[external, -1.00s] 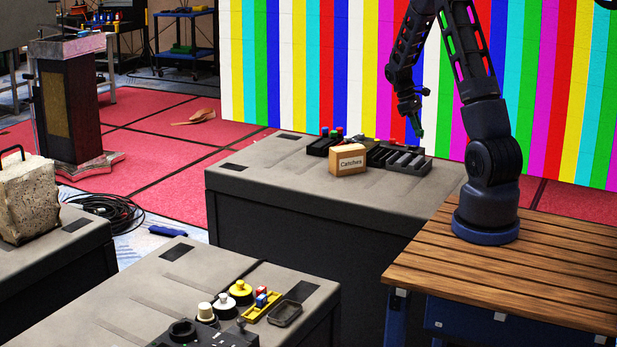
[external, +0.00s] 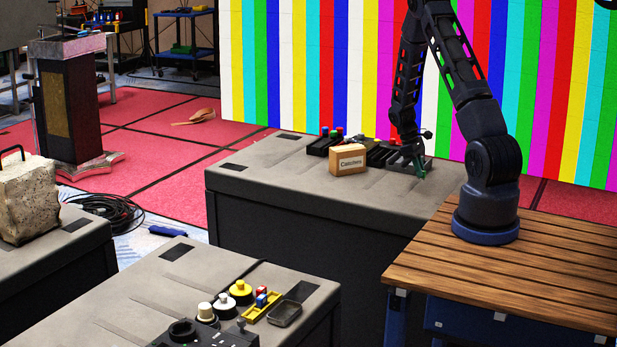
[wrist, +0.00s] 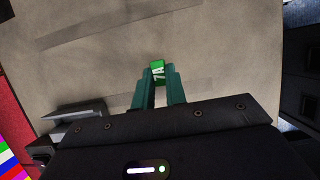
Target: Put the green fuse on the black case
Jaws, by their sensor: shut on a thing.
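My gripper (wrist: 158,88) is shut on the green fuse (wrist: 157,71), a small green block with white lettering between the teal fingertips in the wrist view. In the external view my gripper (external: 420,172) is low over the right end of a large case with black sides and a grey top (external: 270,180). The fuse cannot be told apart from the fingertips there. I cannot tell whether the fuse touches the case top. The wrist view shows bare grey top (wrist: 215,50) around the fuse.
A nearer case (external: 165,285) holds coloured knobs and a small dark tray (external: 285,313). The wooden bench (external: 540,265) is at right.

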